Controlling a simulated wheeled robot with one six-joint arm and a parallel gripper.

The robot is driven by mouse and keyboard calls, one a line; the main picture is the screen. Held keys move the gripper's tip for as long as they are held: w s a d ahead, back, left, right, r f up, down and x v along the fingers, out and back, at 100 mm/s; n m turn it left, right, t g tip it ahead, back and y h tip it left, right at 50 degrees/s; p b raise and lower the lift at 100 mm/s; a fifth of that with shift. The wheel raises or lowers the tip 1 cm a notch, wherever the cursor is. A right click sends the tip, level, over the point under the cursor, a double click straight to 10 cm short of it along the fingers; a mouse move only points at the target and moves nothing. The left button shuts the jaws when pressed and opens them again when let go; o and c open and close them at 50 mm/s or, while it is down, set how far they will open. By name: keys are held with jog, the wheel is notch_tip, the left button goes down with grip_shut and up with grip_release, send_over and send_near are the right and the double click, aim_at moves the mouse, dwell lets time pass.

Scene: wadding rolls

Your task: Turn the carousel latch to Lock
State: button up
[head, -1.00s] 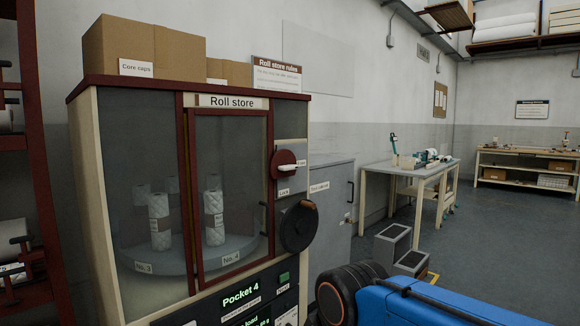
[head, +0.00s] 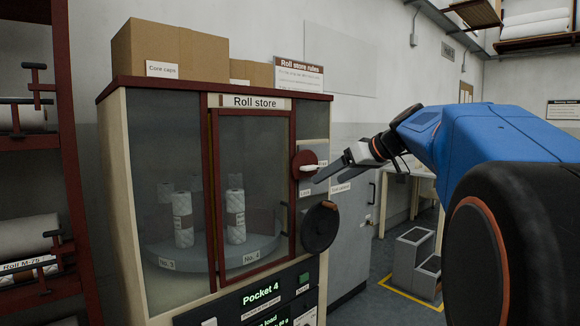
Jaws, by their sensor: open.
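The carousel latch (head: 305,164) is a dark red round disc with a pale handle (head: 312,168) on the right side of the Roll store cabinet (head: 116,130). The handle points right, roughly level. Small white labels sit beside and below the disc; the lower one (head: 305,192) is too small to read surely. My gripper (head: 328,172) is open and empty, its dark fingers pointing left toward the handle. It appears just right of the handle; I cannot tell whether they touch.
A black round knob (head: 320,227) sits below the latch. The framed glass door (head: 245,195) is shut, with white rolls (head: 235,215) on the carousel (head: 205,258) behind it. A roll rack (head: 62,150) stands at left.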

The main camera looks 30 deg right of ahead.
aim_at(313, 166)
jog(key=w+d+r+n+t, duration=0.1)
jog(key=w+d+r+t, duration=0.1)
jog(key=d+r, duration=0.6)
jog(key=x, duration=0.6)
jog(key=d+x, duration=0.1)
jog(key=x, duration=1)
jog(key=shift+w+d+f, duration=0.15)
jog(key=shift+w+f, duration=0.15)
jog(key=shift+f, duration=0.15)
jog(key=c, duration=1)
